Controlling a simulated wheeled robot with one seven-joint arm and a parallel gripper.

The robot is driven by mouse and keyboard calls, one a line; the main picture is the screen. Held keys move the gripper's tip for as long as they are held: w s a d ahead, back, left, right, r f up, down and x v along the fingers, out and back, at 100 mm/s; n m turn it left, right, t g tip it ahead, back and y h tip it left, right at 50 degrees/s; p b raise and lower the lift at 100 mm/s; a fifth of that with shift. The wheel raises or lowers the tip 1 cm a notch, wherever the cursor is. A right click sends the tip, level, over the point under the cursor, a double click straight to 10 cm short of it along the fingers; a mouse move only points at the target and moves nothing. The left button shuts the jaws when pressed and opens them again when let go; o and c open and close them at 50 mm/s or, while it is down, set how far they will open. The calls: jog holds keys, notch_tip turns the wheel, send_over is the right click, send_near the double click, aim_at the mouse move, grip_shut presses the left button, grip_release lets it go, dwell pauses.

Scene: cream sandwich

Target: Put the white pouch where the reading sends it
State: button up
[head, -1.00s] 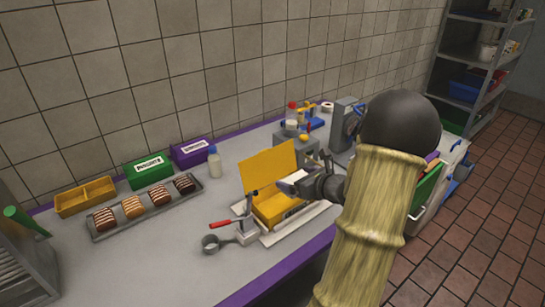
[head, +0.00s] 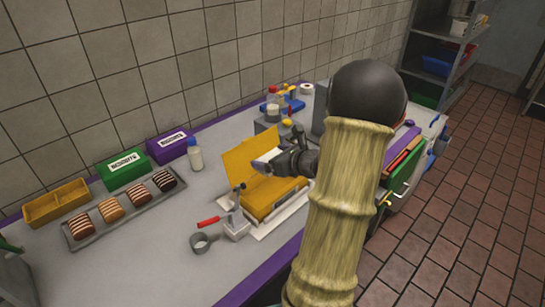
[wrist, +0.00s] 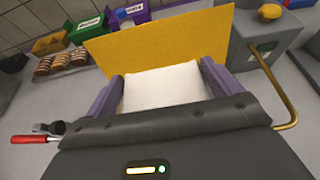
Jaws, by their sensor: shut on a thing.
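My gripper (head: 284,162) is shut on the white pouch (head: 266,160), holding it up in front of the raised lid of a yellow box (head: 270,197). In the wrist view the pouch (wrist: 163,86) sits between the two purple-grey fingers, with the yellow lid (wrist: 150,47) behind it. A green box (head: 123,170) and a purple box (head: 171,145) carry white labels; the print is too small to read surely. An open yellow bin (head: 57,220) is at the far left. I cannot make out a reading.
A tray (head: 145,215) of striped pastries lies before the boxes. A bottle with a blue cap (head: 195,157) stands beside the purple box. A red-handled tool (head: 208,222) and a metal ring (head: 200,243) lie at the front. The counter's left front is clear.

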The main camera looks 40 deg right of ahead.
jog(key=shift+w+f+b, duration=0.1)
jog(key=shift+f+b, duration=3)
jog(key=shift+f, duration=0.1)
jog(key=o, duration=0.8)
jog(key=v, duration=1.7)
jog(key=shift+s, duration=0.25)
